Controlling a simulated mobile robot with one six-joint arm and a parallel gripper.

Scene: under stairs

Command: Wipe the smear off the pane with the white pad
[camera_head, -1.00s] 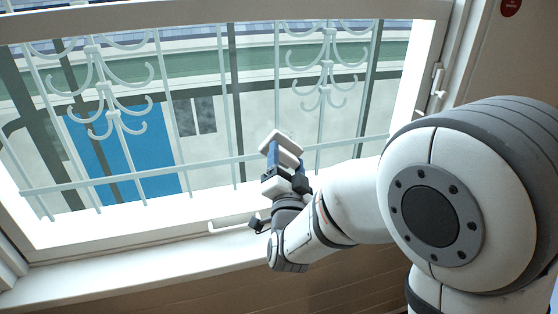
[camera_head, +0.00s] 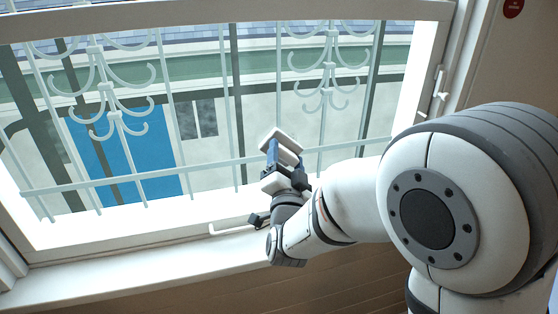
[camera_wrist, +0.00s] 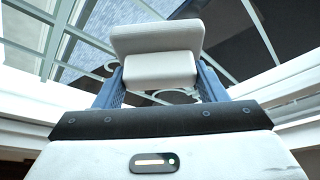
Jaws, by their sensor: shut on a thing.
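The pane (camera_head: 260,112) is a wide clear window pane in a white frame. The white pad (camera_head: 289,139) is in front of its lower middle part in the head view. In the wrist view the white pad (camera_wrist: 156,38) is a flat slab on a white block-shaped grip. My gripper (camera_head: 281,163) is shut on that grip, with its blue fingers on both sides; it also shows in the wrist view (camera_wrist: 160,78). I cannot tell whether the pad touches the glass. I cannot make out the smear; the pad and gripper cover part of the pane.
A pale sill (camera_head: 150,272) runs below the window. A window handle (camera_head: 436,82) is on the right side of the frame. A pale metal grille (camera_head: 118,105) crosses the opening. A red round sticker (camera_head: 512,7) is on the wall at top right.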

